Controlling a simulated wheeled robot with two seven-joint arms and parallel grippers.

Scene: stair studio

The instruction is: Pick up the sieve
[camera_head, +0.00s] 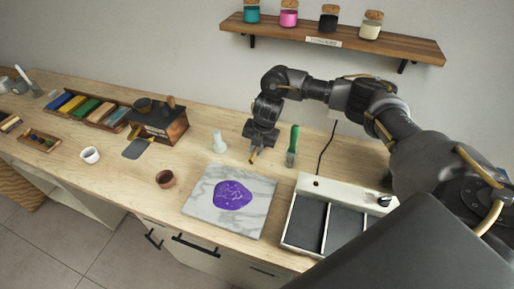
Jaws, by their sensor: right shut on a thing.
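My right gripper (256,148) points down over the worktop, behind the marble slab and between the glass muller and the green-handled tool. It is shut on a small tan piece (252,157), mostly hidden by the fingers; I cannot tell whether this is part of the sieve. No sieve shows clearly. A dark round bowl-like thing (143,105) sits on the wooden box at the left, too small to identify. A flat grey piece (137,149) lies in front of that box. My left gripper is out of view.
The marble slab (257,193) bears a purple paste (232,195). Around it are the glass muller (219,143), green-handled tool (293,145), brown cup (165,179) and white cup (90,155). A white divided tray (296,215) stands right. A jar shelf (400,45) hangs above.

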